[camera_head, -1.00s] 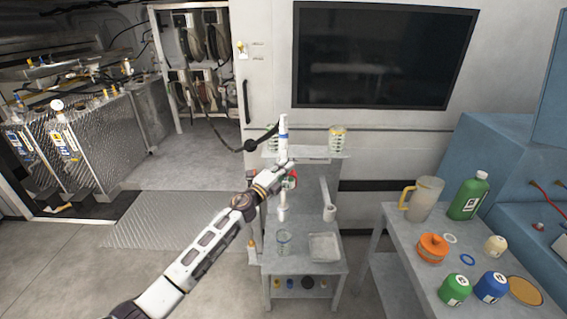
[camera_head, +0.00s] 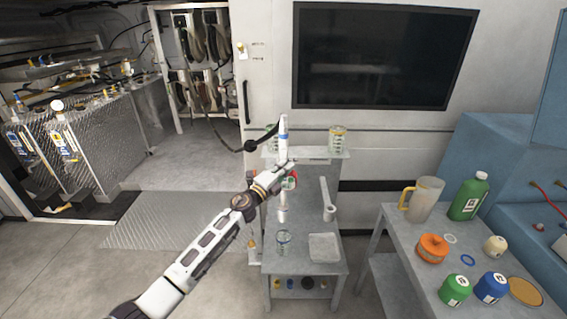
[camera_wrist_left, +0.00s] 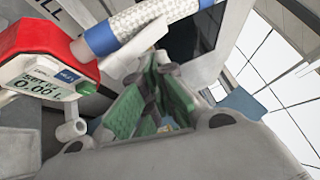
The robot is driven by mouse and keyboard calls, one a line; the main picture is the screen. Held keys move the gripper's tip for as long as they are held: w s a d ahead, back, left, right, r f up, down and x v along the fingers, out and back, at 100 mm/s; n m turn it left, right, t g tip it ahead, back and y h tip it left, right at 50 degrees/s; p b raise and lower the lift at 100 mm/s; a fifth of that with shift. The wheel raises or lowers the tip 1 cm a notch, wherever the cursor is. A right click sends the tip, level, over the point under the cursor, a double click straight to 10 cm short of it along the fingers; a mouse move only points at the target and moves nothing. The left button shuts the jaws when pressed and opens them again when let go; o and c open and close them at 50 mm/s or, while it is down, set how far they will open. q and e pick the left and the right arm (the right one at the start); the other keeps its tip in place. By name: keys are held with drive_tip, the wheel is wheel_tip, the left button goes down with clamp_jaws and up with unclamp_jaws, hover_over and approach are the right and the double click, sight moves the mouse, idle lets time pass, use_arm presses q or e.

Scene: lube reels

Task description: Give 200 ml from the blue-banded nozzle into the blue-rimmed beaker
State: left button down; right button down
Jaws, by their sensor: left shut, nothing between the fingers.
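The blue-banded nozzle (camera_head: 283,138) stands upright at the stand, its white body with a blue band above my left gripper (camera_head: 289,169). In the left wrist view a blue band (camera_wrist_left: 103,38) shows on a white mesh-covered hose, beside a red meter (camera_wrist_left: 40,42) with a small display reading about zero. My left gripper is shut and empty beside the nozzle's red part; its green-padded fingers (camera_wrist_left: 150,100) fill the middle of the left wrist view. A clear beaker (camera_head: 283,243), its rim seeming bluish, stands on the lower cart top. My right gripper is out of view.
A yellow-rimmed beaker (camera_head: 338,138) stands on the upper shelf (camera_head: 318,154), with another beaker partly hidden behind the nozzle. A square pad (camera_head: 323,247) lies right of the lower beaker. The right table (camera_head: 393,240) holds a jug, green bottle and several small containers.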

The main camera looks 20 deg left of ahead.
use_arm(q)
drive_tip(key=shift+w+a+f+b, duration=0.15)
drive_tip(key=shift+w+b, duration=0.15)
drive_tip(key=shift+w, duration=0.15)
drive_tip(key=shift+w+a+f+b, duration=0.15)
drive_tip(key=shift+w+b, duration=0.15)
drive_tip(key=shift+w, duration=0.15)
idle(1.6)
drive_tip(key=shift+s+d+r, duration=0.1)
drive_tip(key=shift+s, duration=0.05)
drive_tip(key=shift+s+d+r+p, duration=0.2)
drive_tip(key=shift+s+r+p, duration=0.05)
drive_tip(key=shift+s+p, duration=0.5)
drive_tip(key=shift+s, duration=0.15)
idle(0.4)
drive_tip(key=s+p, duration=0.1)
drive_tip(key=s+d+r+p, duration=0.1)
drive_tip(key=s, duration=0.2)
drive_tip(key=shift+s+d+r+p, duration=0.15)
drive_tip(key=shift+d+r+p, duration=0.05)
drive_tip(key=shift+r+p, duration=0.2)
drive_tip(key=shift+a+f, duration=0.1)
idle(0.4)
